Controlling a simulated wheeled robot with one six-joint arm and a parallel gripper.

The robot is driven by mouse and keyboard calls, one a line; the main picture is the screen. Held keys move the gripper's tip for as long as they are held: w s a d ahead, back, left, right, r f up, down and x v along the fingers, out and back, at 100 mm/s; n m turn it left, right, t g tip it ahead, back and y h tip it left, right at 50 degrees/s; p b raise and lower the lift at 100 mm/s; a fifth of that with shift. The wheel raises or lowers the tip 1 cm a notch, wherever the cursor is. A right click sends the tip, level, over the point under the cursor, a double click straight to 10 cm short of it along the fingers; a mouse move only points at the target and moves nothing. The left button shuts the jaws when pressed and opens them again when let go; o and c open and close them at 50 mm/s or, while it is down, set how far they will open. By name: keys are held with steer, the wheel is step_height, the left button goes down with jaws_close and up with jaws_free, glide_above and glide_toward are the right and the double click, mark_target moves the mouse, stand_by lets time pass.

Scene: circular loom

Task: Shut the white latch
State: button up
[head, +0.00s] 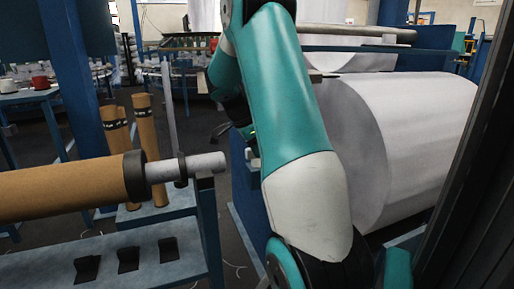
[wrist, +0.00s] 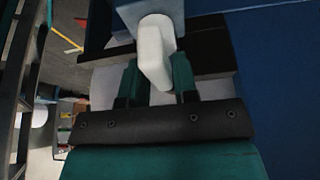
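The white latch (wrist: 155,45) shows in the wrist view as a pale, rounded handle, its upper end against a blue-grey mount. My gripper (wrist: 157,66) has its two teal fingers apart, one on each side of the latch's lower part. A small gap seems to show by the left finger. The right finger is very close to the latch, and I cannot tell whether it touches. In the head view my teal and white arm fills the middle, and I cannot make out the gripper or the latch there.
A large white roll (head: 425,125) stands right of my arm in the head view. A brown tube (head: 70,190) lies on a blue rack (head: 160,232) at the left. Upright brown tubes (head: 148,150) stand behind it. A dark post (head: 470,180) borders the right side.

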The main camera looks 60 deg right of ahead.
steer(key=shift+o, duration=1.1)
steer(key=p+v, duration=0.6)
steer(key=v, duration=1.1)
steer(key=shift+r+p, duration=0.25)
steer(key=shift+p, duration=0.15)
steer(key=shift+d, duration=0.1)
